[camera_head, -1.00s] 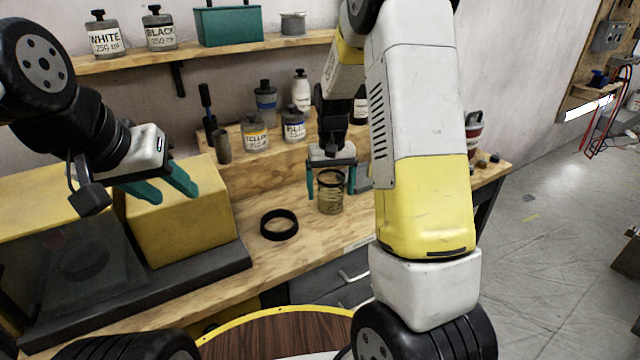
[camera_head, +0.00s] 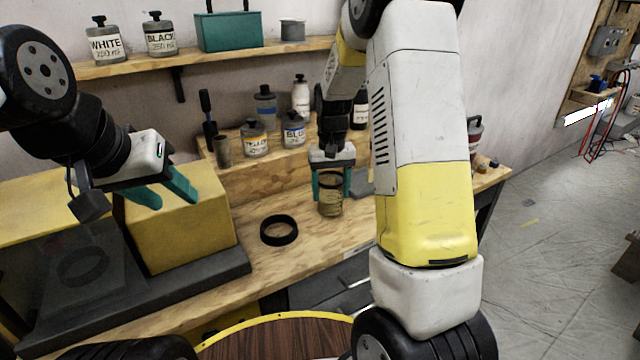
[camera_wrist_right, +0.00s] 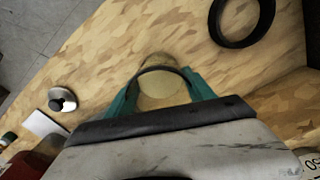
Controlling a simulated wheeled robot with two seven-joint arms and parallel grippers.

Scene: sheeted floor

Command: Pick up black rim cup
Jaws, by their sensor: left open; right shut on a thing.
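The black rim cup (camera_head: 330,203) is a clear, yellowish cup with a dark rim, upright on the wooden bench in the head view. My right gripper (camera_head: 331,184) comes down over it from above, one teal finger on each side, shut on the cup near its rim. In the right wrist view the cup (camera_wrist_right: 164,88) sits between the teal fingers of the right gripper (camera_wrist_right: 162,92). I cannot tell whether its base touches the bench. My left gripper (camera_head: 163,193) is open and empty, above the yellow box at the left.
A black ring (camera_head: 279,230) lies on the bench left of the cup. A yellow box (camera_head: 190,230) on a dark base stands at the left. Several paint bottles, including the blue one (camera_head: 293,131), stand on the riser behind. Bench between ring and cup is clear.

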